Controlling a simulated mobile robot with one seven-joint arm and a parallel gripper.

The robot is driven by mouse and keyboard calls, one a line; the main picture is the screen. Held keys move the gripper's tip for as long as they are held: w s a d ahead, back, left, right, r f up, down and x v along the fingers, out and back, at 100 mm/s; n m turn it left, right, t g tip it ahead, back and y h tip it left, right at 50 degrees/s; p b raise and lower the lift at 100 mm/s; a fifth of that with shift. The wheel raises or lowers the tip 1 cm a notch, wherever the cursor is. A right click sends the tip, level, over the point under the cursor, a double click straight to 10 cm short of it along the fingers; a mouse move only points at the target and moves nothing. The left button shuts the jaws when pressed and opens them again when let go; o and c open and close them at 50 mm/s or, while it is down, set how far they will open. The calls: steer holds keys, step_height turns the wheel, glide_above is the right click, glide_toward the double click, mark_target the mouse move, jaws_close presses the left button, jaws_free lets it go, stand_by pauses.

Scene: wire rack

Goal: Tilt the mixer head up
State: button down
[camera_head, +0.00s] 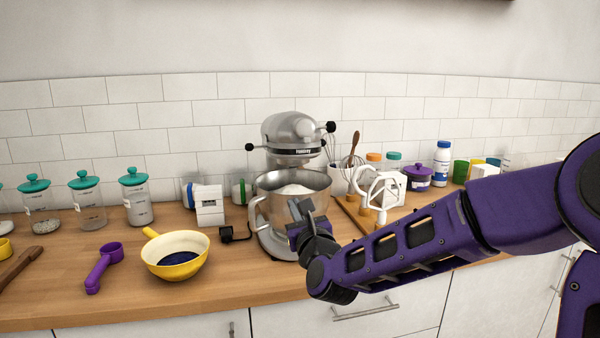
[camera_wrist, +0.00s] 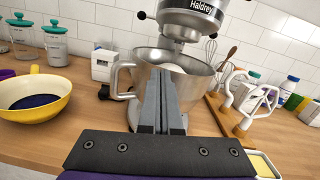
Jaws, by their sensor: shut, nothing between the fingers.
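The silver stand mixer (camera_head: 291,128) stands on the counter by the tiled wall. Its head is level over the steel bowl (camera_head: 262,205), which has a side handle and holds something white. Black knobs stick out from both sides of the head. In the wrist view the underside and front of the mixer head (camera_wrist: 190,16) show at the top, cut off by the frame, above the bowl (camera_wrist: 200,86). My gripper (camera_head: 301,207) is in front of the bowl and below the head. In the wrist view my gripper (camera_wrist: 161,72) has its fingers together, empty, pointing at the bowl.
A yellow bowl (camera_head: 176,268) and a purple scoop (camera_head: 104,266) lie left on the wooden counter. A white kitchen scale or timer (camera_head: 209,206) stands left of the mixer. White beaters (camera_head: 381,192) and a purple pot (camera_head: 418,178) are to the right. Teal-lidded jars line the back left.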

mark_target(289, 137)
steer(key=shift+m, duration=0.9)
steer(key=x, duration=1)
steer(key=shift+w+d+r+b, duration=0.1)
steer(key=shift+r+b, duration=0.2)
steer(key=shift+b, duration=0.1)
step_height(289, 137, up, 3)
steer(key=shift+f, duration=0.1)
steer(key=shift+w+r+p, duration=0.2)
steer(key=shift+r+p, duration=0.1)
steer(key=shift+r, duration=0.3)
steer(key=shift+r, duration=0.1)
